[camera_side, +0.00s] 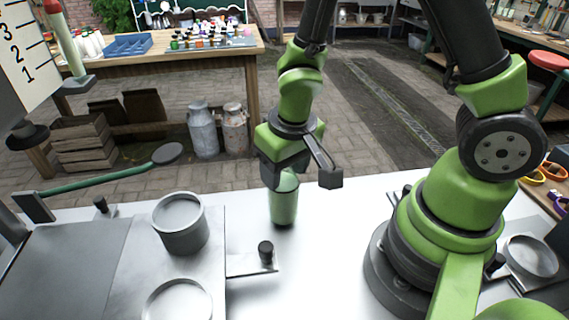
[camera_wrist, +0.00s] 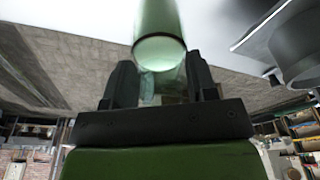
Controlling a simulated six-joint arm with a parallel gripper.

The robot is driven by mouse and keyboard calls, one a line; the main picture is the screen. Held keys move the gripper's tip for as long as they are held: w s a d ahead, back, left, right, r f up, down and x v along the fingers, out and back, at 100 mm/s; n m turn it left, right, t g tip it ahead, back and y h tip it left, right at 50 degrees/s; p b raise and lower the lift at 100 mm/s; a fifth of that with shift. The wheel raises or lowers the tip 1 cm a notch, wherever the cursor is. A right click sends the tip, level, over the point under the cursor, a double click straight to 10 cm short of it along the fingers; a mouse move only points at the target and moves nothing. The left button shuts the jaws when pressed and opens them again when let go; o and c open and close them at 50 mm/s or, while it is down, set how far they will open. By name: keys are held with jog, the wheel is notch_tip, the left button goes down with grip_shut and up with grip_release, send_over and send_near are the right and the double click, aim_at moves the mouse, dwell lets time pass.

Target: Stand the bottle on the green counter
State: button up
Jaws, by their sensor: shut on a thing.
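The bottle is a translucent green cylinder (camera_side: 284,207), upright below my gripper (camera_side: 284,178) in the side view. In the wrist view the bottle (camera_wrist: 158,27) runs up out of the top of the picture from between the two dark fingers of my gripper (camera_wrist: 161,84). The fingers are shut on the bottle's upper end. Its base is at or just above the white tabletop (camera_side: 325,240); I cannot tell if it touches. I cannot pick out a green counter.
A grey fixture with a round metal cup (camera_side: 182,226) stands left of the bottle, and a bracket with a black knob (camera_side: 265,254) is close in front. A wooden workbench (camera_side: 190,55) and milk churns (camera_side: 202,130) stand behind.

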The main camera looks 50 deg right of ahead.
jog(key=shift+f, duration=0.35)
dwell(0.5)
dwell(0.3)
jog(key=o, duration=1.3)
jog(key=shift+c, duration=1.2)
jog(key=shift+n+t, duration=0.7)
jog(key=shift+t, duration=0.1)
jog(key=w+r, duration=0.1)
jog(key=w+d+r, duration=0.1)
jog(key=w+r, duration=0.1)
jog(key=shift+r, duration=0.2)
jog(key=s+d+r+m+t, duration=0.1)
jog(key=s+d+r+m, duration=0.15)
jog(key=r, duration=0.45)
jog(key=s+d+r+m+t, duration=0.1)
jog(key=s+r, duration=0.2)
jog(key=r, duration=0.3)
jog(key=s+a+r+t+y, duration=0.1)
jog(key=s+a+r, duration=0.3)
jog(key=s, duration=0.4)
jog(key=shift+r+n+t+y, duration=0.3)
jog(key=shift+r+n+y, duration=0.2)
jog(key=shift+y, duration=0.2)
